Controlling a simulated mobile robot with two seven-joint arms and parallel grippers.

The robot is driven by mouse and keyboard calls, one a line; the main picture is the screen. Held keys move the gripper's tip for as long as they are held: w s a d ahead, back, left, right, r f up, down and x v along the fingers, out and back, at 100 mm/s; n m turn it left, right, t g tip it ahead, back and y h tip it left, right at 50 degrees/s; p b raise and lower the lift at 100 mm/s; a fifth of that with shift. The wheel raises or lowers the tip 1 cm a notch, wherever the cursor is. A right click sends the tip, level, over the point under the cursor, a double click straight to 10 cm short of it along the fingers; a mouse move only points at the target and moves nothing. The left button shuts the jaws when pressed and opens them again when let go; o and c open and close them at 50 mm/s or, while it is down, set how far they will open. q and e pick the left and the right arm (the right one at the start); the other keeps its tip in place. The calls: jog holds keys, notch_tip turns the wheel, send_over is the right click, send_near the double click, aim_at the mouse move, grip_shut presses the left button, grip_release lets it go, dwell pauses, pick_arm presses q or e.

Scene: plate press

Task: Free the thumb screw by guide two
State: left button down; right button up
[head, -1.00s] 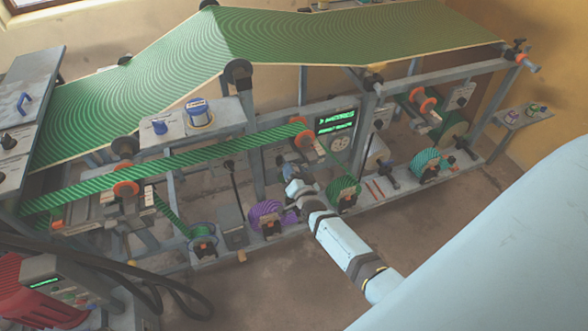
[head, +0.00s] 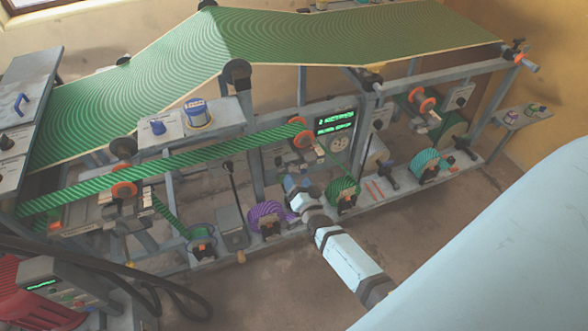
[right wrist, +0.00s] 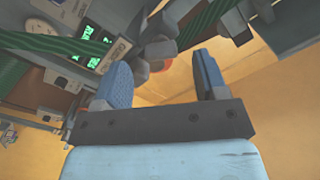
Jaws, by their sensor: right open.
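My right gripper (head: 284,166) is at the middle of the press, left of and below the orange guide roller (head: 299,140) beside the green-lit display panel (head: 336,122). In the right wrist view the two blue fingers (right wrist: 162,62) are spread apart with nothing held. Past the fingertips are a grey rounded part (right wrist: 160,48) and an orange part, apart from the jaws as far as I can see. I cannot tell which small part is the thumb screw by guide two. My left gripper is not in view.
A striped green web (head: 180,158) slants up to the roller, on the gripper's left. A purple roll (head: 265,217) and a green roll (head: 342,188) sit on the lower rail below the hand. Red equipment (head: 40,300) and black hoses fill the lower left. The floor in front is clear.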

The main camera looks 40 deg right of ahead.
jog(key=b+v, duration=0.1)
jog(key=v, duration=0.8)
